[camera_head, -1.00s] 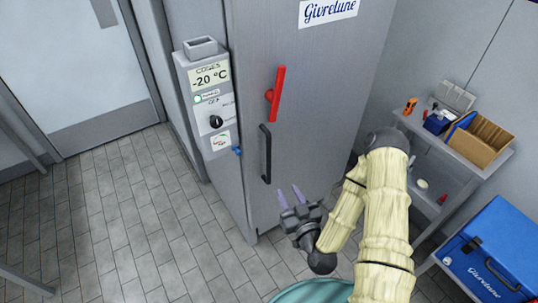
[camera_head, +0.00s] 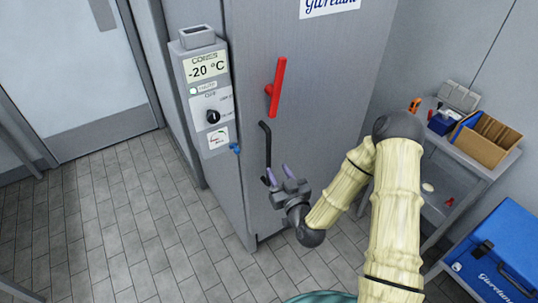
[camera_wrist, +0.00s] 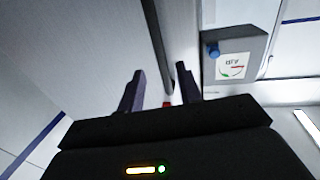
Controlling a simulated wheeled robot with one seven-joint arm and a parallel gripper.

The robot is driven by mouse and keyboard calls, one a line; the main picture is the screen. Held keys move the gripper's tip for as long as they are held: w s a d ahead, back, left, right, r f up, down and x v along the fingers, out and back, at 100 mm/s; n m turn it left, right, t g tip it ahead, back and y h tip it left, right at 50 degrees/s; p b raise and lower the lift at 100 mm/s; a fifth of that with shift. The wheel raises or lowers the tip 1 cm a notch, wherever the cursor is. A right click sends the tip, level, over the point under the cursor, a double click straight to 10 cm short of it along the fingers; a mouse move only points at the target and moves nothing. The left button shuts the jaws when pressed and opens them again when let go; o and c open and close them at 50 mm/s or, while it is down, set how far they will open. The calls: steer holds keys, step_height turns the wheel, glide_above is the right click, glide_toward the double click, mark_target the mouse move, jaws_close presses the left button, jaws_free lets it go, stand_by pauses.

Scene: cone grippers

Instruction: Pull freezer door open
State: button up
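The grey freezer door (camera_head: 325,75) is shut, with a black vertical bar handle (camera_head: 265,145) near its left edge. A red lever (camera_head: 277,88) sits above the handle, tilted slightly. My gripper (camera_head: 278,174) is open at the handle's lower end, its two purple fingers apart. In the wrist view, the handle (camera_wrist: 156,35) runs down toward the gap between my open fingers (camera_wrist: 160,82). Whether the fingers touch the bar or are only in front of it, I cannot tell. A bit of red (camera_wrist: 167,104) shows low between the fingers.
A control panel (camera_head: 208,100) reading -20 °C, with a blue knob (camera_head: 235,148), is left of the door. A shelf cart (camera_head: 470,155) with boxes and a blue cooler (camera_head: 500,255) stand at the right. The tiled floor (camera_head: 140,220) in front and left is clear.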

mark_target(270, 155)
steer(key=p+x, duration=0.2)
steer(key=x, duration=0.7)
jaws_close()
